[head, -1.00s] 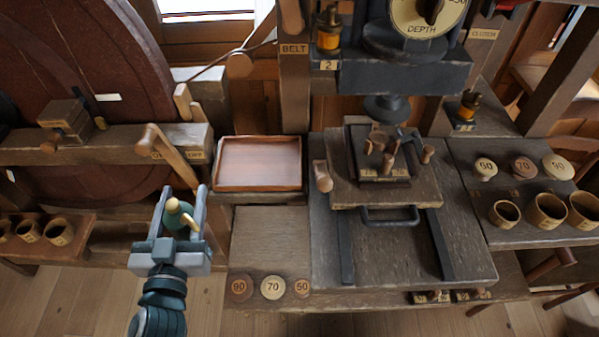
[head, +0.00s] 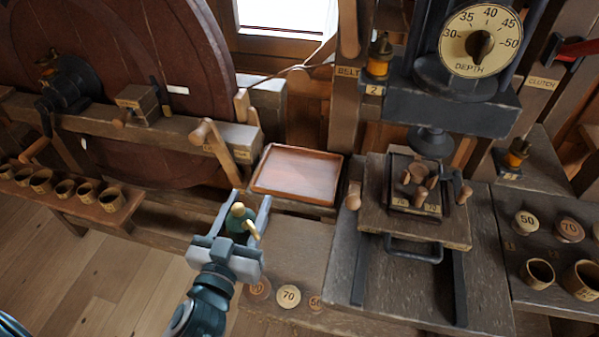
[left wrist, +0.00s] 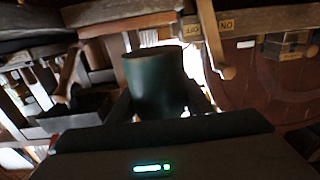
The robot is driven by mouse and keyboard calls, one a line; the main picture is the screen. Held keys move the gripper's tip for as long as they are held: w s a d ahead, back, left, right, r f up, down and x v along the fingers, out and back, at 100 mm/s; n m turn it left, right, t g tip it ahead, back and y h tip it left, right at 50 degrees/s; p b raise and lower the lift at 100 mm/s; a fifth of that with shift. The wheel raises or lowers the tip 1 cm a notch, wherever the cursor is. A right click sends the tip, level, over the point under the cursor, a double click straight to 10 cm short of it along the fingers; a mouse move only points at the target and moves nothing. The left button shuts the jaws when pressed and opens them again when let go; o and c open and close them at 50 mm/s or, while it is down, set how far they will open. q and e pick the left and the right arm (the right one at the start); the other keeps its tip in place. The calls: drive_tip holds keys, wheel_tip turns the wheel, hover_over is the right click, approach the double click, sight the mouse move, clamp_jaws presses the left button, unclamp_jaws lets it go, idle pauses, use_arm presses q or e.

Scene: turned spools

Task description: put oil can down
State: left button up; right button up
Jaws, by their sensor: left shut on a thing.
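The oil can (head: 240,222) is dark green with a brass-coloured top and spout. My left gripper (head: 249,216) is shut on it and holds it up in front of the wooden tray. In the left wrist view the can's green body (left wrist: 155,85) stands between the fingers, its lower part hidden by the gripper's body. The can looks apart from the bench, though its exact height is hard to tell. My right gripper is not in view.
An empty reddish wooden tray (head: 297,174) lies behind the can. Numbered discs (head: 289,295) sit on the bench's front edge. A sliding table (head: 413,222) stands to the right under the depth dial (head: 480,41). Small cups (head: 66,189) line a shelf at left.

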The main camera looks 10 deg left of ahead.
use_arm(q)
drive_tip(key=w+d+r+p, duration=0.3)
drive_tip(key=w+p, duration=0.2)
drive_tip(key=w, duration=0.2)
drive_tip(key=w+d+r+p, duration=0.4)
drive_tip(key=w+p, duration=0.1)
drive_tip(key=w, duration=0.2)
drive_tip(key=shift+w+r+p, duration=0.25)
drive_tip(key=shift+r+p, duration=0.05)
drive_tip(key=shift+p, duration=0.05)
drive_tip(key=shift+d, duration=0.1)
